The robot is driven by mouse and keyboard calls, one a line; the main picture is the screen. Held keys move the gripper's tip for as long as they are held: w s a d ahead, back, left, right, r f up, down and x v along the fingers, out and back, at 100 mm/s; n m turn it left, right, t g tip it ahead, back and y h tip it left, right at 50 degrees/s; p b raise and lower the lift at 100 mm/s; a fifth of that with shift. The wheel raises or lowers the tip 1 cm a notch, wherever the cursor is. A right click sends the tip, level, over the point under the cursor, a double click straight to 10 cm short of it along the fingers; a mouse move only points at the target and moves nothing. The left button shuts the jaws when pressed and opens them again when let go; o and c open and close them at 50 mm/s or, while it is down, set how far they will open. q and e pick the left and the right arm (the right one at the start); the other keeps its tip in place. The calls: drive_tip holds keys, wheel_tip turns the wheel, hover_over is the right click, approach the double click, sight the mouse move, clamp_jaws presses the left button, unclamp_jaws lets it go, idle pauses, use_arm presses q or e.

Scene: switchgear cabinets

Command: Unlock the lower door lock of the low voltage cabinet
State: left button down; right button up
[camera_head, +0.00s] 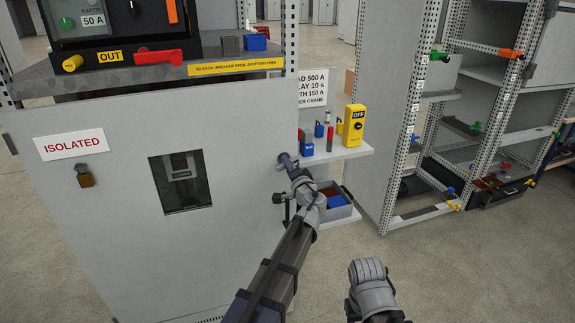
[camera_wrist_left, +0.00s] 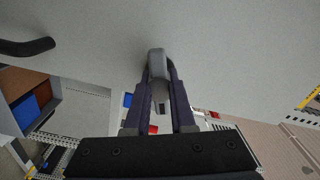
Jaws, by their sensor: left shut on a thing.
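The low voltage cabinet door (camera_head: 110,230) is a large grey panel with a dark window. My left gripper (camera_head: 286,162) is at the right edge of this door. It is shut on a grey door lock piece (camera_wrist_left: 157,64) that stands out from the panel, with one finger on each side in the left wrist view (camera_wrist_left: 158,95). In the head view my gripper mostly hides the lock. A dark door handle (camera_wrist_left: 27,47) stands apart from the fingers in the left wrist view. My right arm shows at the bottom of the head view, but its gripper does not.
A side shelf (camera_head: 345,150) with a yellow OFF box (camera_head: 354,125) and small blue and red items is close right of my left gripper. A grey bin (camera_head: 338,209) sits below. Open racks (camera_head: 470,130) stand farther right. An ISOLATED sign (camera_head: 71,145) and padlock (camera_head: 85,176) are on the door.

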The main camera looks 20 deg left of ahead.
use_arm(q)
drive_tip(key=n, duration=1.3)
drive_tip(key=shift+n, duration=0.3)
idle(0.5)
drive_tip(key=c, duration=0.8)
unclamp_jaws()
drive_tip(key=shift+o, duration=0.2)
drive_tip(key=v, duration=0.7)
drive_tip(key=shift+s+d, duration=0.25)
drive_tip(key=shift+s, duration=0.1)
